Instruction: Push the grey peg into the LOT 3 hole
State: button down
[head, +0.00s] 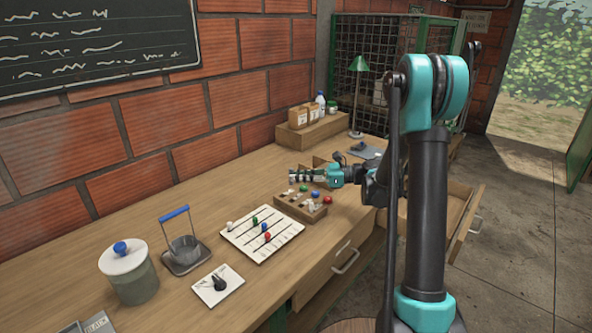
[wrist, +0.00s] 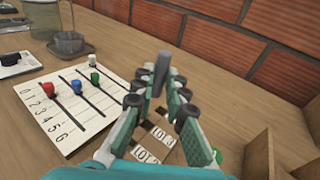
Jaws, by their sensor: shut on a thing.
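My gripper (wrist: 160,88) is shut on a grey peg (wrist: 162,68), which sticks up between the fingertips in the wrist view. In the head view my gripper (head: 296,174) is just behind the wooden peg block (head: 298,213), above the bench. In the wrist view white LOT labels on the block (wrist: 147,156) show between and below my fingers. The LOT 3 hole cannot be made out clearly, as my fingers cover part of the block. The peg's lower end is hidden.
A white slotted board (head: 262,246) with coloured knobs lies left of the block. Red (head: 327,199) and blue (head: 315,193) knobs stand at the block. A wooden shelf box (head: 310,130) stands behind. An open drawer (head: 455,212) juts out right. Bare bench lies left of my gripper.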

aim_at(299, 201)
jog(key=shift+r, duration=0.1)
dwell(0.3)
jog(key=shift+f, duration=3.8)
jog(key=shift+f, duration=0.1)
jog(key=c, duration=1.5)
grip_release()
jog(key=shift+o, duration=0.2)
jog(key=shift+d, duration=0.1)
jog(key=d, duration=0.4)
jog(key=d+r, duration=0.1)
jog(key=d, duration=0.2)
jog(key=s+d, duration=0.1)
jog(key=d, duration=0.3)
jog(key=shift+d+r, duration=0.25)
jog(key=shift+d, duration=0.1)
